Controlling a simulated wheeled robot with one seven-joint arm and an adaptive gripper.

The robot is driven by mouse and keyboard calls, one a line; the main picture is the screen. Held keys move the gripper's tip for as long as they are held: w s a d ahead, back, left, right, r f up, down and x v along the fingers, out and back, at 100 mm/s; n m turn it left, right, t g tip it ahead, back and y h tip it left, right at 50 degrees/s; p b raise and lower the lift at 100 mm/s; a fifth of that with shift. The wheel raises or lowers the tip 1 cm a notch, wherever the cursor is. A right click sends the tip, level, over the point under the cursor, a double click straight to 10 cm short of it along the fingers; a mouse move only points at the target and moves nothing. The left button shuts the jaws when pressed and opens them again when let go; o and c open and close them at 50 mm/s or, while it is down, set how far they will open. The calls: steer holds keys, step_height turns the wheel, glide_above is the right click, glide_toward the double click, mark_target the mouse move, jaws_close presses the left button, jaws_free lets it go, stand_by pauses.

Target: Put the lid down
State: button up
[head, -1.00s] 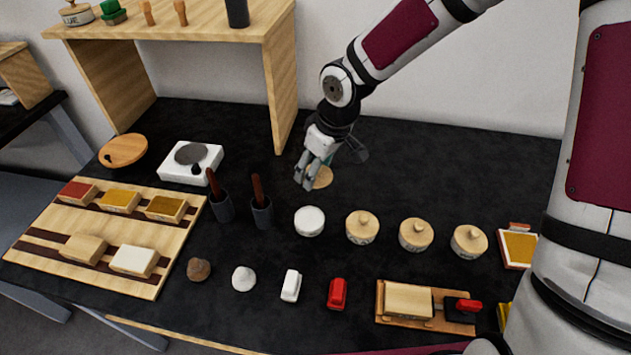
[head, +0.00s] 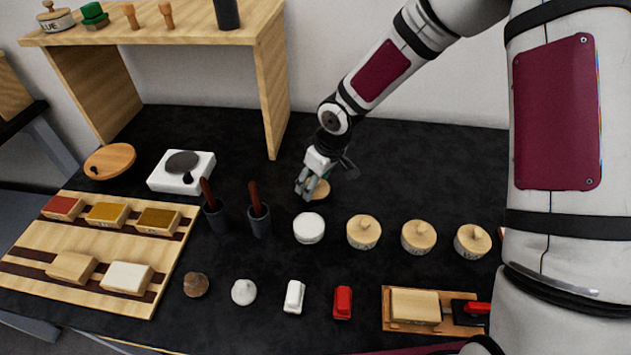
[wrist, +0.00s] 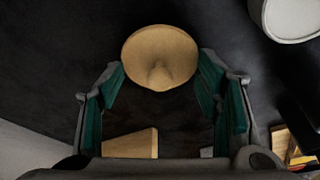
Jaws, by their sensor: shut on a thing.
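The lid (head: 321,190) is a round pale wooden disc with a knob. My gripper (head: 306,186) is shut on it, behind the white round pot. In the wrist view the lid (wrist: 160,58) sits between the green-padded fingertips, knob towards the camera. Part of the lid is hidden by the fingers in the head view. I cannot tell whether its underside touches the black tabletop. The white round pot (head: 309,228) stands in front of the gripper, with no wooden lid on it. To its right stand three pots (head: 364,231) with wooden knobbed lids.
Two dark cups (head: 260,222) with brown-handled tools stand left of the gripper. A white device (head: 181,172) and a wooden shelf (head: 270,30) are farther left. Small blocks and lumps line the front. The black tabletop (head: 430,165) behind the lidded pots is clear.

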mark_target(326, 194)
steer(key=shift+f, duration=0.25)
steer(key=shift+f, duration=0.2)
steer(key=o, duration=1)
steer(key=shift+c, duration=0.2)
steer(key=shift+r, duration=0.1)
steer(key=p+v, duration=0.1)
steer(key=v, duration=1.1)
steer(key=shift+p, duration=0.3)
steer(key=shift+r, duration=0.15)
